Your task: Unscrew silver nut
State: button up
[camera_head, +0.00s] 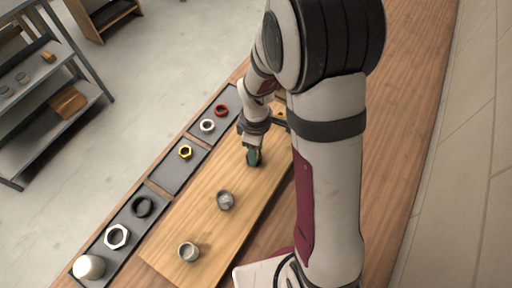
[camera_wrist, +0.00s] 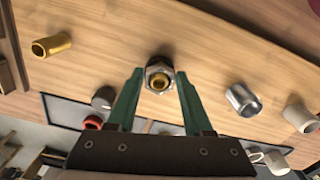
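In the wrist view a silver hex nut (camera_wrist: 151,69) sits around a brass-coloured fitting (camera_wrist: 158,84) on the wooden board. My gripper (camera_wrist: 160,76) has green fingers, one on each side of this nut, with a small gap seeming to show at each side. It looks open. How deep the fingertips reach beside the nut is hard to tell. In the head view my gripper (camera_head: 254,157) points down over the board, and its fingers and wrist hide the nut there.
Two metal fittings (camera_head: 225,200) and (camera_head: 188,252) stand on the board (camera_head: 205,222). A dark tray (camera_head: 165,176) along the left holds a yellow nut (camera_head: 185,152), a red ring (camera_head: 221,110) and other rings. A brass fitting (camera_wrist: 52,44) lies left in the wrist view.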

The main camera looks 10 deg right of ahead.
grip_shut()
jog(key=n, duration=0.4)
jog(key=shift+w+r+n, duration=0.1)
jog(key=shift+n, duration=0.3)
jog(key=n, duration=0.4)
jog(key=shift+w+r+n, duration=0.1)
jog(key=shift+n, duration=0.3)
jog(key=n, duration=0.4)
jog(key=shift+r+n, duration=0.1)
jog(key=shift+n, duration=0.2)
jog(key=n, duration=0.3)
jog(key=shift+w+n, duration=0.15)
jog(key=shift+n, duration=0.25)
jog(key=o, duration=0.9)
grip_release()
jog(key=shift+c, duration=0.2)
